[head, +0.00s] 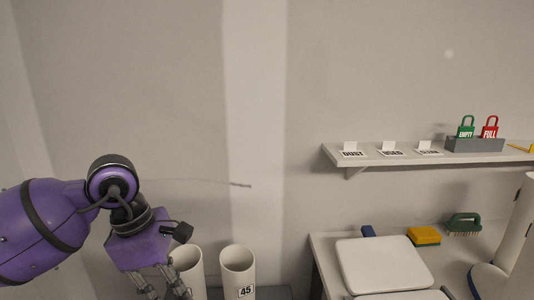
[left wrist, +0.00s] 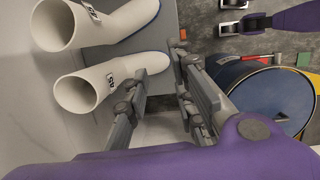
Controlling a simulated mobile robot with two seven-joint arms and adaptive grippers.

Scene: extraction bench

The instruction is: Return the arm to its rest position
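My left arm comes in from the left in the head view, bent downward. My left gripper (head: 164,287) points down at the bottom edge, beside two white tubes. In the left wrist view my left gripper (left wrist: 161,65) has its two fingers spread wide, with nothing between them. The gripper's lower end is cut off in the head view. My right gripper is in neither view.
White tubes (head: 237,260) stand near the gripper; one is labelled 45. The left wrist view shows a blue drum (left wrist: 265,98). At right, a shelf (head: 375,158) carries tags and padlocks above a bench (head: 327,262) with a yellow sponge (head: 423,236) and green brush (head: 464,223).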

